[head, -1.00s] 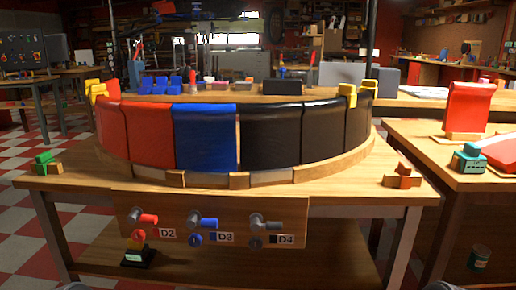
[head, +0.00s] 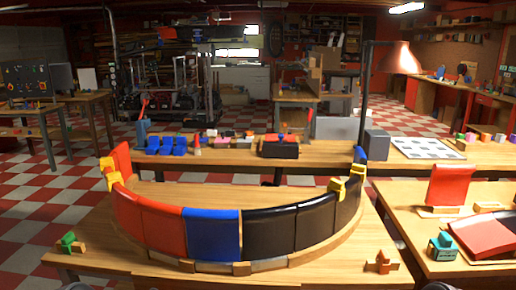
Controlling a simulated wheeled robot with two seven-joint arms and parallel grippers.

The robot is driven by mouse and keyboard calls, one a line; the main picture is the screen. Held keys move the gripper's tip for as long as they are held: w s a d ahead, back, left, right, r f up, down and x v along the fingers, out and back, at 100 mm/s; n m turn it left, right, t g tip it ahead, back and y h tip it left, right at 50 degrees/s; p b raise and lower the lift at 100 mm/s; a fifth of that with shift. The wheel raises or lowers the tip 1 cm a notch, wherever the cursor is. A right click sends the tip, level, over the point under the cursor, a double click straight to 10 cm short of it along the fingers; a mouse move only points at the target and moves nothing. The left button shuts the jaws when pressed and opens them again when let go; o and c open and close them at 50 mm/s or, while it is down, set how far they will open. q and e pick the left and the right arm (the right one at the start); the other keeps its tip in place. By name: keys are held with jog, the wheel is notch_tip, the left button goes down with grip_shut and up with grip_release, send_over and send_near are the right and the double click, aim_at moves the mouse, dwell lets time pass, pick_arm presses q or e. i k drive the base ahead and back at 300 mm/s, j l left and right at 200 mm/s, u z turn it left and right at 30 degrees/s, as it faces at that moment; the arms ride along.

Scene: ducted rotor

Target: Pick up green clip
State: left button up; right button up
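The green clip (head: 68,241) sits at the left front corner of the wooden table (head: 110,262), on or against a small wooden block (head: 79,247). It stands apart from the curved wall of red, blue and black panels (head: 213,234). Neither of my grippers can be made out. Only small grey bits, perhaps of my arms, show at the bottom edge on the left and right.
Yellow clips (head: 338,187) grip the curved wall's ends. An orange clip (head: 381,262) stands at the table's right front. A teal clip (head: 443,245) and red panels (head: 486,234) lie on the right table. The table's left front is mostly clear.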

aim_at(69, 239)
jog(key=u, duration=1.3)
jog(key=z, duration=0.5)
jog(key=i+j+z, duration=0.45)
jog(key=j+z, duration=0.15)
jog(key=i+j+z, duration=0.15)
jog(key=j+z, duration=0.15)
jog(key=j, duration=0.25)
jog(key=i+j, duration=0.1)
jog(key=j, duration=0.2)
jog(key=i+j, duration=0.1)
jog(key=j, duration=0.2)
jog(key=i+j, duration=0.1)
jog(key=j, duration=0.2)
jog(key=i+l+z, duration=0.05)
